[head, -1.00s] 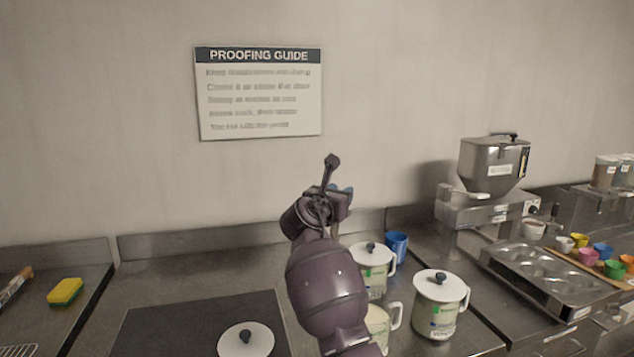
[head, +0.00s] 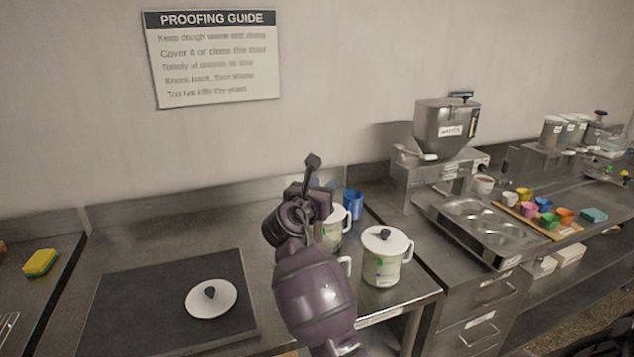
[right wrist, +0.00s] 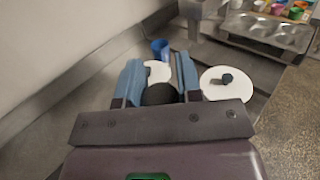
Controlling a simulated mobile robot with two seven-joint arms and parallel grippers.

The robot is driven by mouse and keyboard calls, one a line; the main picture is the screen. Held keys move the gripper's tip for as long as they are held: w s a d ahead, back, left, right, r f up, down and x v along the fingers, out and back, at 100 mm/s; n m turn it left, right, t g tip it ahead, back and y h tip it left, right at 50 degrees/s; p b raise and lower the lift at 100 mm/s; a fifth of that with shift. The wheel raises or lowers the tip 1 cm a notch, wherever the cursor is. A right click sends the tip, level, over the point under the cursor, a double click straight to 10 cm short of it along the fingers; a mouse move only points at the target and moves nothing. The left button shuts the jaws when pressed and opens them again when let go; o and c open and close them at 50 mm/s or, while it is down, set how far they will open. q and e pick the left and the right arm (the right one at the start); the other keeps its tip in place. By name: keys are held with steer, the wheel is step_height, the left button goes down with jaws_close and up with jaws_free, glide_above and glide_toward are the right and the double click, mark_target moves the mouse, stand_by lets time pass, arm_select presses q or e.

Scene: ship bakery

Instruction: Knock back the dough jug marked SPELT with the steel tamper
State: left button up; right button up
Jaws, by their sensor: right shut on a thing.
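My right gripper (head: 316,196) is shut on the steel tamper (head: 313,161), whose dark knobbed end sticks up above the fingers. In the right wrist view a dark round part of the tamper (right wrist: 160,94) sits between the blue fingers. The gripper is raised in front of the jugs. A white lidded jug (head: 387,262) stands to its right. Another lidded jug (head: 333,236) stands behind it, partly hidden. A third jug is mostly hidden behind my arm; its handle (head: 345,265) shows. I cannot read which is marked SPELT. My left gripper is out of view.
A loose white lid (head: 205,303) lies on the black mat (head: 130,300), with bare mat around it. A blue cup (head: 353,205) stands behind the jugs. A steel muffin tray (head: 478,232) and a hopper machine (head: 447,130) stand to the right. A yellow sponge (head: 40,262) lies far left.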

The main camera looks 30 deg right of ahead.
mark_target(316, 238)
step_height(316, 238, down, 4)
steer(key=b, duration=0.3)
steer(key=shift+f, duration=0.8)
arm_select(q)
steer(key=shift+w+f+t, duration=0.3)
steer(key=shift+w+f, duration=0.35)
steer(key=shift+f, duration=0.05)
arm_select(e)
steer(key=shift+f, duration=0.45)
arm_select(q)
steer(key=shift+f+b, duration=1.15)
steer(key=shift+b, duration=0.05)
arm_select(e)
steer(key=shift+f, duration=2.85)
